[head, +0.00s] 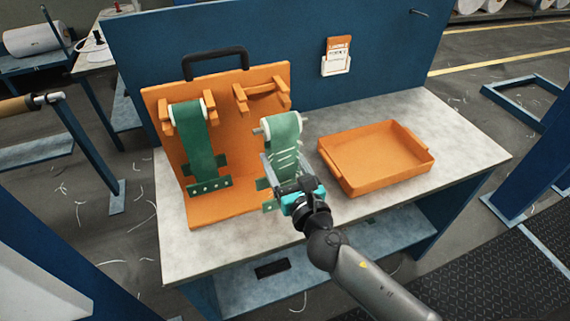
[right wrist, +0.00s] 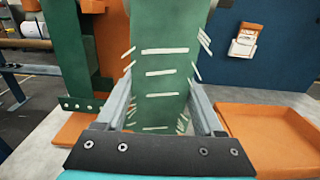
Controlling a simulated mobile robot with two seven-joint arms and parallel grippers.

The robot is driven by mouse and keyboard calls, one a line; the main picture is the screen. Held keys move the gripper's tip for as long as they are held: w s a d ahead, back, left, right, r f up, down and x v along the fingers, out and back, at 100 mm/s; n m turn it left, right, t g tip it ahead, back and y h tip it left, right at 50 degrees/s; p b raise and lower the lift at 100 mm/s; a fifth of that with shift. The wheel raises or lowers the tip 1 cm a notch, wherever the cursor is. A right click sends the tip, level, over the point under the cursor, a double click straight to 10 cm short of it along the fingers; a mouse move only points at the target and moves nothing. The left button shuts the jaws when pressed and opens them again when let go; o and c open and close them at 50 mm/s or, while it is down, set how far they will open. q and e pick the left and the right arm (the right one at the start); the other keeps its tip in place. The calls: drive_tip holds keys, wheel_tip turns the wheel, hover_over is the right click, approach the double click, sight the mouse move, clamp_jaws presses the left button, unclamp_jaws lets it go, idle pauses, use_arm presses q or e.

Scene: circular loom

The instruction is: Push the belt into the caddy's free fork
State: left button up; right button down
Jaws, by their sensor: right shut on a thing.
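The orange caddy (head: 225,130) stands tilted back on the table, with a black handle on top. Its left fork (head: 165,112) carries a green belt (head: 203,150) on a pale roller. Its right fork (head: 262,94) is empty. My right gripper (head: 277,163) is shut on a second green belt (head: 283,133) with white marks and a pale roller at its top. That roller is below and slightly right of the empty fork; the gap in depth is unclear. In the right wrist view, the fingers sit on both sides of the belt (right wrist: 160,60). My left gripper is out of view.
An orange tray (head: 376,155), seemingly empty, sits on the grey table (head: 455,150) to the right of my right gripper. A blue panel (head: 390,60) rises behind, with an orange card in a white holder (head: 337,57). The table's right end is clear.

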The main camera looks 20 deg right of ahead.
sight(285, 166)
drive_tip(key=shift+w+a, duration=0.15)
drive_tip(key=shift+w, duration=2.2)
drive_tip(key=shift+w+r, duration=0.1)
drive_tip(key=shift+w, duration=0.1)
drive_tip(key=shift+w, duration=0.85)
drive_tip(key=shift+w, duration=0.1)
drive_tip(key=shift+w+a, duration=0.1)
drive_tip(key=shift+w, duration=1.5)
unclamp_jaws()
drive_tip(key=shift+w, duration=0.1)
drive_tip(key=shift+f, duration=0.2)
drive_tip(key=s, duration=1.5)
drive_tip(key=shift+s+d+r+b, duration=0.15)
drive_tip(key=shift+d+b, duration=0.15)
